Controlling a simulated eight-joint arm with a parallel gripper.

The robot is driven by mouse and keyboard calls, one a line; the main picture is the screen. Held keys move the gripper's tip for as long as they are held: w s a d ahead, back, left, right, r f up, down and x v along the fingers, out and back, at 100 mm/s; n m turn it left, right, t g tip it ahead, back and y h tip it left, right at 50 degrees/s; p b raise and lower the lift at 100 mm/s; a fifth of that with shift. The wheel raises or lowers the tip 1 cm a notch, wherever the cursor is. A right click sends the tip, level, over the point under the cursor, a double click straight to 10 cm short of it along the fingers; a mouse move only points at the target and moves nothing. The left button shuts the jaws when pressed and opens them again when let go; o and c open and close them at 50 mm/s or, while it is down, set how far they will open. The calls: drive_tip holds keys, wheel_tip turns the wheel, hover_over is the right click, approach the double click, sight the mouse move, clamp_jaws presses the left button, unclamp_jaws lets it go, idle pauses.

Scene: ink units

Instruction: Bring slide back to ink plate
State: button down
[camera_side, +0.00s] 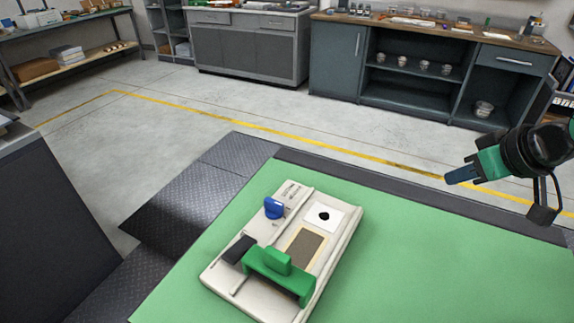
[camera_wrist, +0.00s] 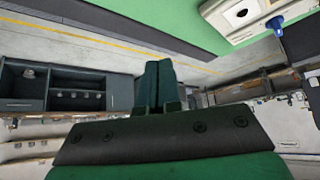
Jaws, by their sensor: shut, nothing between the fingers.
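The ink unit (camera_side: 211,274) is a pale tray-like base on the green table, seen at the lower middle of the side view and at the upper right of the wrist view. A green slide with an upright grip (camera_side: 278,262) spans its near end. The brown ink plate (camera_side: 305,247) lies just beyond the slide, uncovered. A white card with a black blot (camera_side: 324,216) is at the far end. A blue knob (camera_side: 274,208) stands on the left side. My gripper (camera_side: 461,175) is shut and empty, well right of and above the unit; its fingers (camera_wrist: 158,85) touch in the wrist view.
A black block (camera_side: 239,249) sits on the unit's left side, beside the slide. The green table top (camera_side: 440,270) is clear to the right of the unit. Cabinets (camera_side: 430,75) and shelves stand far behind, across the floor.

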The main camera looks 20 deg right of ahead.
drive_tip(key=c, duration=1.3)
unclamp_jaws()
drive_tip(key=o, duration=0.4)
drive_tip(key=shift+w+a+r, duration=0.1)
drive_tip(key=shift+a+r, duration=0.05)
drive_tip(key=shift+a, duration=0.15)
drive_tip(key=shift+o, duration=0.6)
drive_tip(key=w+a+r+n+g+y, duration=0.1)
drive_tip(key=w+a+n+g, duration=0.1)
drive_tip(key=a, duration=0.5)
drive_tip(key=shift+w+r+n+g, duration=0.2)
drive_tip(key=shift+r+n+g, duration=0.1)
drive_tip(key=shift+r, duration=0.1)
drive_tip(key=n+g+h, duration=0.1)
drive_tip(key=n+g, duration=0.4)
hover_over(278, 253)
wheel_tip(278, 253, down, 2)
drive_tip(key=shift+f, duration=0.2)
drive_tip(key=shift+a+f, duration=0.1)
drive_tip(key=shift+f, duration=2.7)
